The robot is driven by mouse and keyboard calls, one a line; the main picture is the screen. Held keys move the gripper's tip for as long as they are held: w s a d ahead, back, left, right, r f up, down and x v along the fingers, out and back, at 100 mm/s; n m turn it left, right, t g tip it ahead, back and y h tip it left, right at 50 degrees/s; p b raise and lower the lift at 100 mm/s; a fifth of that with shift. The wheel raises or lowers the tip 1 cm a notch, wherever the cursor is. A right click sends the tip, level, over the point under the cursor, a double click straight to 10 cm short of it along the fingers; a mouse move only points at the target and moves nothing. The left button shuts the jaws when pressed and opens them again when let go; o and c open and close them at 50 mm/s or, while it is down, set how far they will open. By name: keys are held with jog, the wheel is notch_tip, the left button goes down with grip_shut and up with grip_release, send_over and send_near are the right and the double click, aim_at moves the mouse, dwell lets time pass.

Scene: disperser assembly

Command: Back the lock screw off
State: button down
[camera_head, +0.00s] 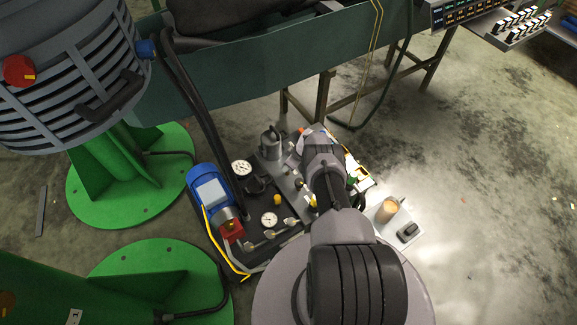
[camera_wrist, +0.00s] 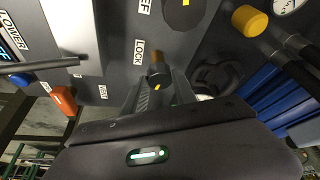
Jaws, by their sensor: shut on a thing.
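The lock screw (camera_wrist: 158,70) shows in the wrist view as a short dark knob with a brownish top and a yellow mark. It stands out from a grey panel beside a white LOCK label (camera_wrist: 140,51). My gripper (camera_wrist: 159,90) has one finger on each side of the screw and is shut on it. The gripper body hides the lower part of the screw and the panel behind it. In the head view my arm covers the gripper and the screw.
Near the gripper are an orange handle (camera_wrist: 63,99), a blue-tipped lever (camera_wrist: 22,78), a yellow knob (camera_wrist: 249,19) and blue ribbed parts (camera_wrist: 268,88). In the head view, a blue motor (camera_head: 211,190) and gauges (camera_head: 241,167) crowd the unit's left. The floor (camera_head: 490,210) at right is open.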

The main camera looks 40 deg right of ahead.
dwell(0.4)
jog(key=c, duration=1)
grip_release()
jog(key=p+v, duration=1.5)
jog(key=v, duration=0.2)
jog(key=shift+r, duration=0.2)
